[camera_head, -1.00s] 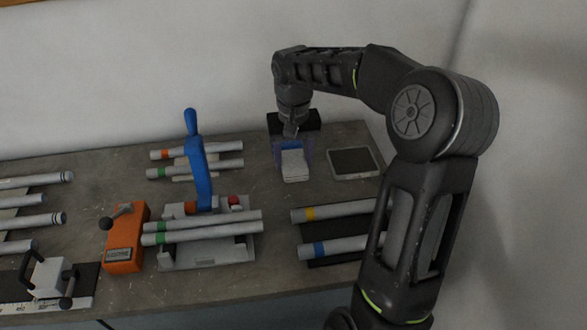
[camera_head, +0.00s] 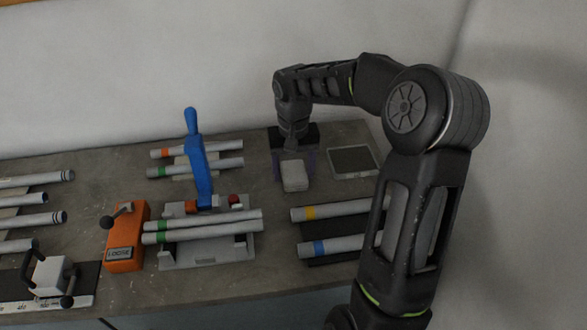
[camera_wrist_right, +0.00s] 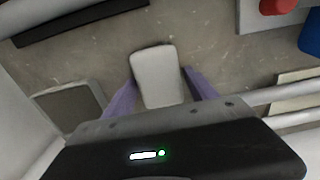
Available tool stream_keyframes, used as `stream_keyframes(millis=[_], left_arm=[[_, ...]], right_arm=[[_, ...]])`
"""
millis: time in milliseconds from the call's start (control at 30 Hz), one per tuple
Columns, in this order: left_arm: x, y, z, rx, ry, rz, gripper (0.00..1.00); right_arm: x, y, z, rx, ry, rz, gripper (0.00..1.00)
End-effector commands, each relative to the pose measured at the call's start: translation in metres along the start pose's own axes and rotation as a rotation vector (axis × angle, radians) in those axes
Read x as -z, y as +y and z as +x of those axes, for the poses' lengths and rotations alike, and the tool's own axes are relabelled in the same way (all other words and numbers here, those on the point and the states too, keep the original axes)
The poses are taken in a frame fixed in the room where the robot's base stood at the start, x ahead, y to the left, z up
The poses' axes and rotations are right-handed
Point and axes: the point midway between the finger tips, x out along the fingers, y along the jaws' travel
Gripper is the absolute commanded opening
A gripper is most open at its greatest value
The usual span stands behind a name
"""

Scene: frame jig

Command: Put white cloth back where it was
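The white cloth (camera_head: 294,177) is a small, pale, folded pad near the back right of the bench. It also shows in the right wrist view (camera_wrist_right: 157,73), between two purple fingers. My right gripper (camera_head: 294,164) comes down over it from behind, with one finger on each side. Narrow gaps show between fingers and cloth in the head view, so the gripper looks open. The cloth's far end is partly hidden by the gripper; whether it touches the bench is hard to tell. My left gripper is out of view.
A grey-topped square tray (camera_head: 354,162) lies right of the cloth, and a black block (camera_head: 310,136) stands behind it. Tubes with yellow and blue bands (camera_head: 335,211) lie in front. A blue lever (camera_head: 198,165) stands upright left. Bare bench (camera_head: 260,185) separates lever and cloth.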

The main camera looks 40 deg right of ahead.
Motion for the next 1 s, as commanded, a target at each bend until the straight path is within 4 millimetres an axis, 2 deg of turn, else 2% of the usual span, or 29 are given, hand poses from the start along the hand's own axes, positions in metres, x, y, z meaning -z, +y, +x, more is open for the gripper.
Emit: stream_keyframes(millis=[100,333,533,667,1000], left_arm=[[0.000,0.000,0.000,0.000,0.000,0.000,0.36],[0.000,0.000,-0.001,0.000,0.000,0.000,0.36],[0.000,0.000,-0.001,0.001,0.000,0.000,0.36],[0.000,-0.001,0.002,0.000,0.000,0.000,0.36],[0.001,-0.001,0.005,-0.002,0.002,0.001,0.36]], right_arm=[[0.000,0.000,0.000,0.000,0.000,0.000,0.75],[0.000,0.000,-0.001,0.000,0.000,0.000,0.75],[0.001,0.000,-0.013,0.000,0.003,0.000,0.75],[0.001,0.000,-0.032,0.001,0.004,0.002,0.75],[0.001,0.000,-0.102,0.001,0.003,0.000,0.75]])
